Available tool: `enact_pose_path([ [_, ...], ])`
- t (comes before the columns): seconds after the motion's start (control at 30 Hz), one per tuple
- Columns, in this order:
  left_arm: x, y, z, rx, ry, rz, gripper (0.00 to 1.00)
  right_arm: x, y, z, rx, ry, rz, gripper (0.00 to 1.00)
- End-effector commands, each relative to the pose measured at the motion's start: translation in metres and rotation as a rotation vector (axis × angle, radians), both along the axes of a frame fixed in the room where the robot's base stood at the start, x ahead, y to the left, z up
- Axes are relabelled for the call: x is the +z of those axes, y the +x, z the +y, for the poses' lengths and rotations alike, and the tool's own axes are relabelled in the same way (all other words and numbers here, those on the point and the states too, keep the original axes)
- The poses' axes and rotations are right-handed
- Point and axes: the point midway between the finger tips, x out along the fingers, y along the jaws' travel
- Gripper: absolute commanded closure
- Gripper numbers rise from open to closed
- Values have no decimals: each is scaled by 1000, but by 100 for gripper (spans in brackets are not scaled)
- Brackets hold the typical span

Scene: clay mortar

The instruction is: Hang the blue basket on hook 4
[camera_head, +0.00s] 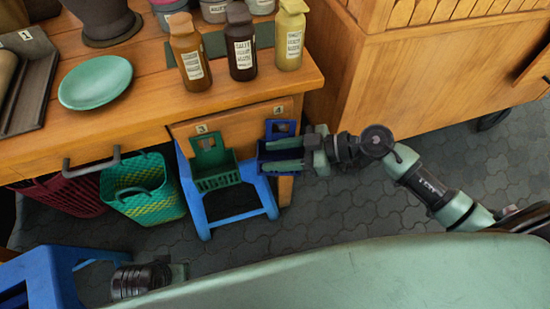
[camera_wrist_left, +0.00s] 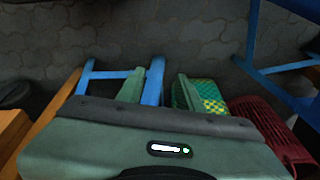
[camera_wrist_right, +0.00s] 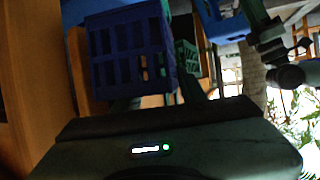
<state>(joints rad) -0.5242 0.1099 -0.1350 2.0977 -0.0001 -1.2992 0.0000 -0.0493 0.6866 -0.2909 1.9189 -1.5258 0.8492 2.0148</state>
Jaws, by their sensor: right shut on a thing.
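The blue basket (camera_head: 282,130) is at the table's front face, just below the label 4 (camera_head: 279,110). Its tall back panel with a handle opening is upright against the wood. Hook 4 itself is hidden, and I cannot tell whether the handle is on it. My right gripper (camera_head: 290,154) is shut on the blue basket from the right. In the right wrist view the basket's slotted side (camera_wrist_right: 130,55) fills the space ahead of the fingers. My left gripper (camera_wrist_left: 159,82) is open and empty, pointing toward the floor and stool area; its fingers are not seen in the head view.
A green basket (camera_head: 212,168) hangs below label 3, left of the blue one. A blue stool (camera_head: 235,219) stands underneath. A green-yellow woven basket (camera_head: 142,188) and a dark red basket (camera_head: 70,194) are under the table. Bottles (camera_head: 242,45) stand near the table edge above.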

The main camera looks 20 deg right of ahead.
Motion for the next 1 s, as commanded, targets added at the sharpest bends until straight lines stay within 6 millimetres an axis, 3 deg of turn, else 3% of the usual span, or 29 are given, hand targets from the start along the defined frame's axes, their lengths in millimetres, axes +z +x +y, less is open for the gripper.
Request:
enact_pose_path([
  [0.37,2,1,0,-1,1,-4,64,4,-2,-9,-8,-1,-2,64],
  [0.5,-21,-2,1,-6,5,16,64,13,-11,-28,-5,-3,0,64],
  [0.7,-39,-3,0,-7,4,23,64,24,-22,-55,-4,-2,3,64],
  [1.0,-47,-4,0,-7,3,24,64,30,-27,-67,-2,2,-1,64],
])
